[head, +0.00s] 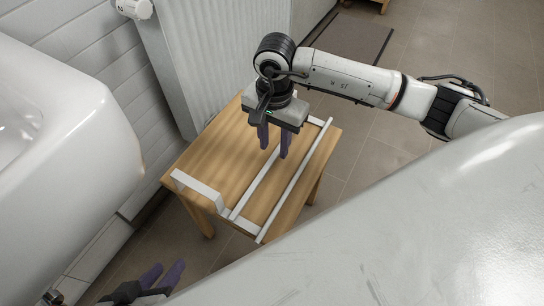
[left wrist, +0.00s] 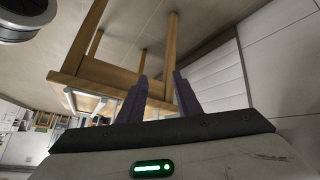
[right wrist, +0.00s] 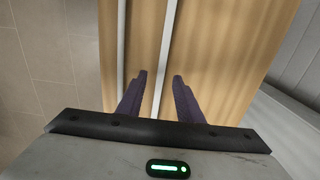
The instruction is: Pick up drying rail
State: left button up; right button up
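The drying rail (head: 295,180) is a white frame with two long parallel bars and flat end brackets. It lies on a small wooden table. My right gripper (head: 275,155) points down above the table, over the rail's inner bar. It is open and empty. In the right wrist view, the inner bar (right wrist: 165,45) runs through the gap between the fingertips (right wrist: 159,75); whether the fingers are low enough to straddle it I cannot tell. My left gripper (head: 163,275) is at the bottom left, away from the table, open and empty; its fingers also show in the left wrist view (left wrist: 158,82).
The wooden table (head: 215,150) stands against a white radiator (head: 215,50). A white basin (head: 60,140) is at the left. A large white surface (head: 420,220) fills the lower right. A dark mat (head: 350,38) lies on the tiled floor behind.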

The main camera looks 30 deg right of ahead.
aim_at(274, 156)
notch_tip(274, 156, down, 4)
jog(key=shift+w+r+b, duration=0.1)
jog(key=shift+r+b, duration=0.05)
jog(key=shift+b, duration=0.35)
grip_shut()
jog(key=shift+r, duration=0.1)
